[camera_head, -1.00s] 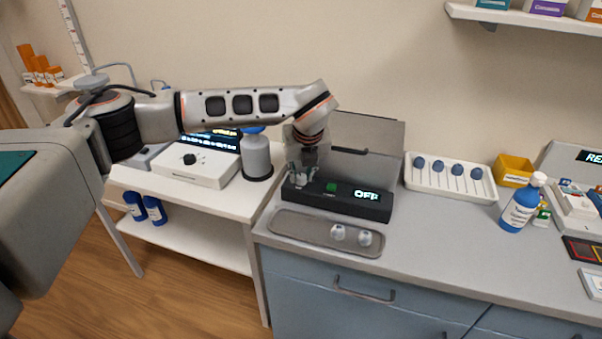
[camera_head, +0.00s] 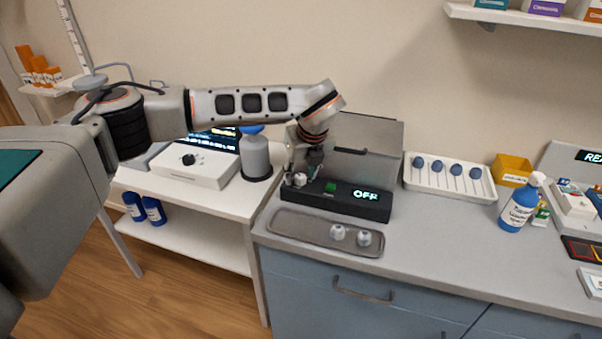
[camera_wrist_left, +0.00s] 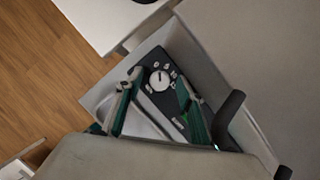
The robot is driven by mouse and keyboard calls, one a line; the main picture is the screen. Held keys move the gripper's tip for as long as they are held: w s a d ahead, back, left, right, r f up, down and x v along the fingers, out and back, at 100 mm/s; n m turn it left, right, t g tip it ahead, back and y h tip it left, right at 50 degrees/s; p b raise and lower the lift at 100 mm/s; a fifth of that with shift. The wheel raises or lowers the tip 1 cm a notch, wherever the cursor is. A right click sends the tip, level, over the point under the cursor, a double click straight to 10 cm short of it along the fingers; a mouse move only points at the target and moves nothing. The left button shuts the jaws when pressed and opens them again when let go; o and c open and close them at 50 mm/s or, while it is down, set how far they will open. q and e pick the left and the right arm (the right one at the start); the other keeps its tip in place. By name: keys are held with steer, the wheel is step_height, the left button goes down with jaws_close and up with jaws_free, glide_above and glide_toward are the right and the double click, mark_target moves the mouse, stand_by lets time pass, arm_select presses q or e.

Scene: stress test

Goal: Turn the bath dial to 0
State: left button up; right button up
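The bath is a grey unit with a raised lid (camera_head: 362,150) and a black front panel (camera_head: 345,205) with a green button and a display reading "OFF". The bath dial (camera_wrist_left: 160,80) is a round white knob with a dark pointer line and small markings around it. In the head view it is mostly hidden by my left gripper (camera_head: 302,174), at the panel's left end. In the left wrist view, the left gripper (camera_wrist_left: 160,75) is open, with its green-edged fingers apart on either side of the dial. Contact cannot be told. My right gripper is not in view.
A grey tray (camera_head: 300,228) with two small white pieces lies in front of the bath. A blue-capped bottle (camera_head: 256,155) and a white device with a black knob (camera_head: 195,168) stand left. A white rack (camera_head: 450,190) and a spray bottle (camera_head: 520,205) are right.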

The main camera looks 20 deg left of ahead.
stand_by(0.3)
arm_select(q)
steer(key=shift+r, duration=0.35)
steer(key=s+d, duration=0.2)
steer(key=s, duration=0.1)
steer(key=s+d, duration=0.5)
steer(key=s, duration=0.2)
steer(key=shift+d+r, duration=0.2)
